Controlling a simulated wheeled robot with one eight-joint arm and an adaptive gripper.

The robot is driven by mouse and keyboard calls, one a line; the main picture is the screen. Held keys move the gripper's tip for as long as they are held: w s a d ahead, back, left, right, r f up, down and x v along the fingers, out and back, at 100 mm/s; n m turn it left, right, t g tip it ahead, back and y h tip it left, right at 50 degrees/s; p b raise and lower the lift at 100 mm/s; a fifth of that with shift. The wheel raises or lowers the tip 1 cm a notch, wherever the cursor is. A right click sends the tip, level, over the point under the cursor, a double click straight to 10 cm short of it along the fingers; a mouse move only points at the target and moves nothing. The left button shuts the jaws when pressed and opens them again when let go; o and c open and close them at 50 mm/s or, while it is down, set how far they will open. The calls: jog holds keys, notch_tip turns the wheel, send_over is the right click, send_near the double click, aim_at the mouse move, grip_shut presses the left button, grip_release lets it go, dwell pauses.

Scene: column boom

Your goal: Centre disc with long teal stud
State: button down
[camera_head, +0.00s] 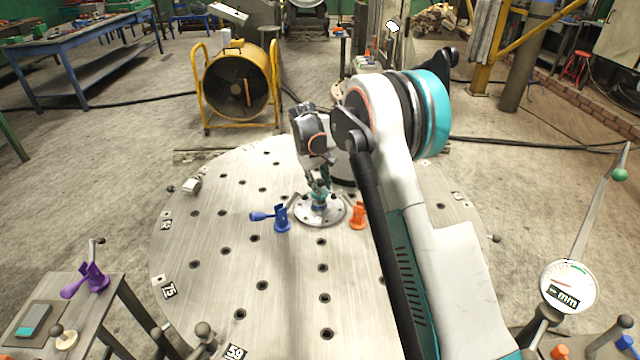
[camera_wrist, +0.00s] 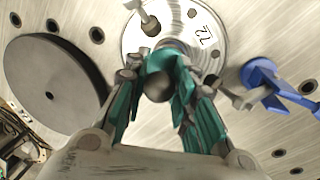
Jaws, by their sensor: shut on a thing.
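A pale round metal disc (camera_head: 306,219) lies on the large round table, and in the wrist view the disc (camera_wrist: 205,38) carries the number 72. My gripper (camera_head: 319,186) is over the disc's middle, and its teal fingers (camera_wrist: 163,85) are shut around a round-ended stud (camera_wrist: 158,87). The stud's lower part is hidden, and I cannot tell whether it is seated or how well the disc is centred. A blue clamp (camera_head: 281,217) stands at the disc's left and an orange clamp (camera_head: 358,215) at its right. The blue clamp (camera_wrist: 262,78) also shows in the wrist view.
The round table (camera_head: 225,285) has many holes. A dark disc (camera_wrist: 48,88) lies beside the pale disc, partly behind my arm in the head view. A purple clamp (camera_head: 92,279) stands on a side table at left. A dial gauge marked mm (camera_head: 567,287) is at right.

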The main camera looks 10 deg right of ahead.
jog(key=shift+f+b, duration=0.55)
jog(key=shift+f, duration=0.55)
dwell(0.9)
jog(key=shift+s+a, duration=0.25)
jog(key=shift+s, duration=0.05)
dwell(2.1)
jog(key=shift+w+f, duration=0.1)
jog(key=shift+f, duration=0.4)
dwell(0.9)
jog(key=c, duration=1.6)
grip_release()
jog(key=shift+r, duration=0.15)
jog(key=shift+r+p, duration=1.9)
jog(key=shift+r, duration=1.75)
